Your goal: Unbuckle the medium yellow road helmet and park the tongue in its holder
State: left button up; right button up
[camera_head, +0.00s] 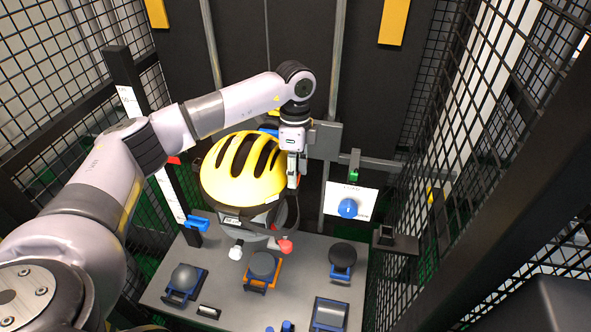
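The yellow road helmet (243,168) with dark vents sits in the middle of the view, above the grey base plate (220,290). A dark strap (294,214) hangs at its right side. My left gripper (293,182) points down close against the helmet's right side, by the top of the strap. Its fingers are small here, and I cannot tell whether they are open or hold the strap. The buckle and tongue cannot be made out clearly. A red piece (285,246) and a white piece (236,249) show below the helmet; I cannot tell which is the tongue holder. My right gripper is out of view.
A white panel with a blue knob (348,208) stands right of the helmet. Black mesh walls (465,150) close both sides.

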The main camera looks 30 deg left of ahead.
pick_arm(q)
jog(key=shift+o, duration=0.6)
jog(key=shift+a, duration=0.2)
notch_tip(320, 180, up, 12)
jog(key=w, duration=0.1)
jog(key=shift+a, duration=0.15)
